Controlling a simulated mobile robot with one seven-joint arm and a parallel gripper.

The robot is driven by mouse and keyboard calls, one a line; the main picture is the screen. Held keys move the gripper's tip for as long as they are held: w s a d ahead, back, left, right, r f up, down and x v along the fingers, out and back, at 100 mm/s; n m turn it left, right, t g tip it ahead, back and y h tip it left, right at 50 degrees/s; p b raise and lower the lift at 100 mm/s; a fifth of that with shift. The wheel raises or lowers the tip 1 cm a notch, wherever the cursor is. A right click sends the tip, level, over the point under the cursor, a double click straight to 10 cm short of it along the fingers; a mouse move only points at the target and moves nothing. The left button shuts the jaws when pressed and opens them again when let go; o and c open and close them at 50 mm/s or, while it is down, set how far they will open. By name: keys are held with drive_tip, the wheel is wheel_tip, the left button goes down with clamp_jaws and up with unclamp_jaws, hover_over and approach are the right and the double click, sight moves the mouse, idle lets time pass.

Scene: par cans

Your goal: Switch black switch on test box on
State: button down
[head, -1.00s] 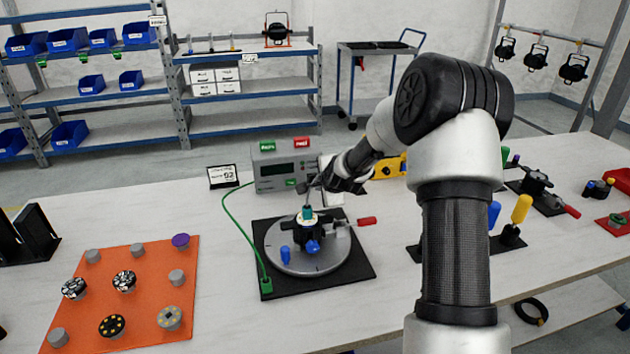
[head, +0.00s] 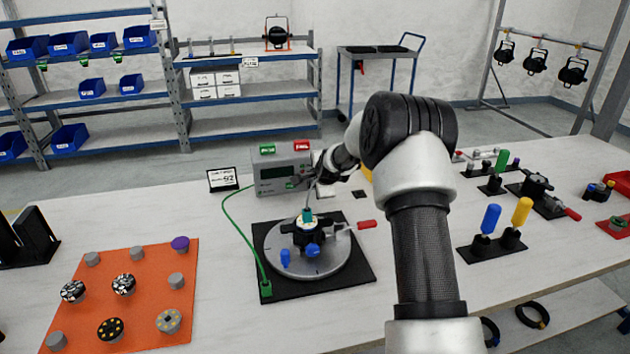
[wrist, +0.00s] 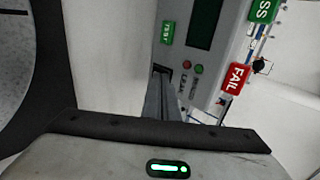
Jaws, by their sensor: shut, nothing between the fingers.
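The grey test box (head: 285,171) stands at the back of the table with its dark screen facing forward. It fills the right part of the wrist view (wrist: 211,72), with its screen, a red and a green light and a green TEST label. My gripper (head: 314,187) is shut and empty at the right end of the box front. In the wrist view its fingers (wrist: 160,92) lie close beside the panel, near the lights. A dark part shows at the fingertips. I cannot tell whether it is the black switch or whether the fingers touch it.
A round turntable fixture (head: 335,262) on a black base stands in front of the box, with a red-handled clamp (head: 367,224). A green cable (head: 236,225) runs from box to base. A small sign (head: 223,178) stands left of the box. An orange mat (head: 125,290) holds several round parts.

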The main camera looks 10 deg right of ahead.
drive_tip(key=shift+w+r+g+p, duration=0.35)
drive_tip(key=shift+r+p, duration=0.25)
drive_tip(key=shift+p, duration=0.2)
drive_tip(key=shift+f+b, duration=0.45)
drive_tip(key=shift+f, duration=0.1)
drive_tip(key=shift+r, duration=0.1)
drive_tip(key=shift+r+p, duration=0.4)
drive_tip(key=shift+r, duration=0.4)
drive_tip(key=shift+s, duration=0.1)
